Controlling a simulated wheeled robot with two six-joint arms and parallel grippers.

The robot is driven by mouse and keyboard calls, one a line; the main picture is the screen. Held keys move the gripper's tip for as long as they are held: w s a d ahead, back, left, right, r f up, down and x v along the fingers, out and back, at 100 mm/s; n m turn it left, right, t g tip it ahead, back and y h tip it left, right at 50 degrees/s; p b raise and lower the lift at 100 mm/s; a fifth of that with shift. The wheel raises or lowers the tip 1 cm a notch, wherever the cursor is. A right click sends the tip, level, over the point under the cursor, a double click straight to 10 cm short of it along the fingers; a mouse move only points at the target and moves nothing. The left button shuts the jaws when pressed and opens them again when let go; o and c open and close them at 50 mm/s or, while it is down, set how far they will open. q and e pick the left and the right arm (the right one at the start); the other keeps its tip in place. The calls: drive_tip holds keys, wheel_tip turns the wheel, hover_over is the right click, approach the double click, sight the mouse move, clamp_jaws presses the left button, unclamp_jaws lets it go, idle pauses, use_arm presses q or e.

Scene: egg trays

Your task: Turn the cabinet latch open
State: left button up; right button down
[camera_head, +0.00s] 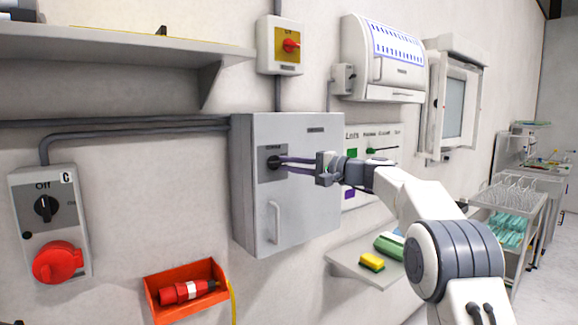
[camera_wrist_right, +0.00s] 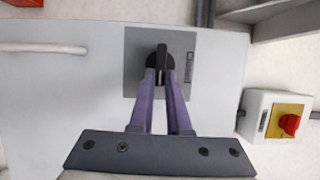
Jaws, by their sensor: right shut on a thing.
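The grey cabinet (camera_head: 300,130) hangs on the wall in the middle of the head view, its door closed. Its black latch knob (camera_head: 273,162) sits on a darker grey plate at the door's upper left. In the right wrist view the latch (camera_wrist_right: 162,62) is a round black base with a raised bar. My right gripper (camera_head: 282,162) reaches it from the right. In the wrist view the purple fingers (camera_wrist_right: 162,80) are shut on the latch bar, one on each side. My left gripper is not in view.
A yellow box with a red switch (camera_head: 291,46) is above the cabinet. A vertical handle (camera_head: 274,222) is lower on its door. A switch box with a red plug (camera_head: 57,262) and an orange bin (camera_head: 187,290) are to the left and below. A small shelf (camera_head: 350,268) holds sponges.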

drive_tip(key=c, duration=0.9)
unclamp_jaws()
drive_tip(key=shift+a, duration=0.1)
drive_tip(key=shift+b+v, duration=2)
drive_tip(key=shift+v, duration=3.25)
drive_tip(key=shift+f, duration=0.1)
